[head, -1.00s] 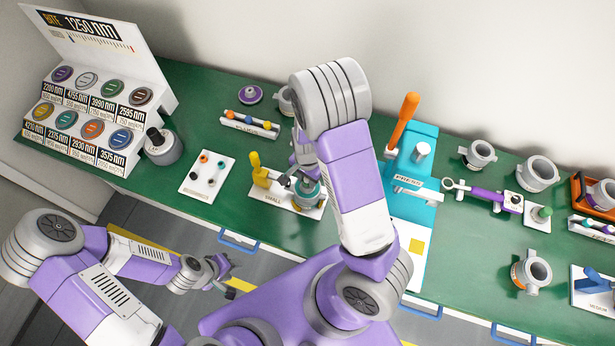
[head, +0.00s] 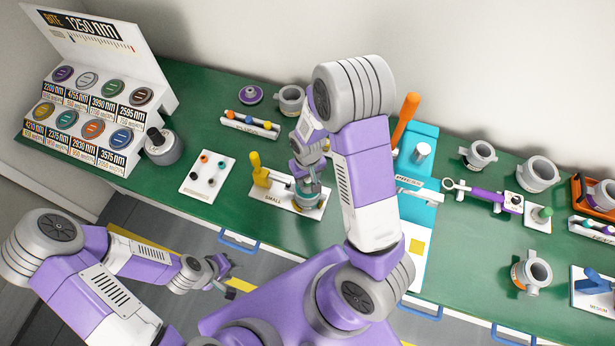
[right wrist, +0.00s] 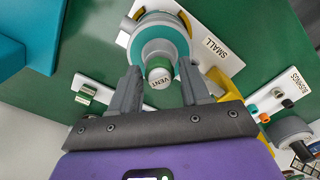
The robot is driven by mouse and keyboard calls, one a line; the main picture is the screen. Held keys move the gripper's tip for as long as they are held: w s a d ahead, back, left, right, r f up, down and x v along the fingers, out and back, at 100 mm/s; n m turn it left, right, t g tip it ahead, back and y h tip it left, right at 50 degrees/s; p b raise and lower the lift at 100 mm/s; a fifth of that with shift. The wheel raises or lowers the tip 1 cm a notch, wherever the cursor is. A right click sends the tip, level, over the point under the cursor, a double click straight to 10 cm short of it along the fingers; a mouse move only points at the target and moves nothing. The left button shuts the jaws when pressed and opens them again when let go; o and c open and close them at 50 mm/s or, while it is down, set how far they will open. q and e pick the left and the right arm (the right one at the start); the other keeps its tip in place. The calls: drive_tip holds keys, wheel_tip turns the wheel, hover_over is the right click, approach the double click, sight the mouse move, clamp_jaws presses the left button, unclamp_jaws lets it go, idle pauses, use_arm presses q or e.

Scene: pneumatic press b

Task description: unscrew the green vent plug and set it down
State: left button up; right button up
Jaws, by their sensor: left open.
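The green vent plug (right wrist: 159,74), with a pale cap marked VENT, shows in the right wrist view. It sits at the edge of a round teal and grey part (right wrist: 148,45) held in the white SMALL fixture (right wrist: 218,62). My right gripper (right wrist: 162,78) is open, one finger on each side of the plug with visible gaps. In the head view my right gripper (head: 308,184) is over the teal part in the SMALL fixture (head: 272,196) and mostly hides the plug. My left gripper (head: 222,268) is open and empty, away at the bench's front left.
A yellow clamp handle (head: 258,172) stands at the fixture's left. The teal press (head: 413,160) with an orange lever is to the right. A bushing plate (head: 207,176) lies left, and a pen-like tray (head: 250,124) lies behind.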

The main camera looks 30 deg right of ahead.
drive_tip(key=m, duration=0.5)
drive_tip(key=shift+m, duration=0.4)
drive_tip(key=m, duration=0.6)
drive_tip(key=shift+c, duration=0.4)
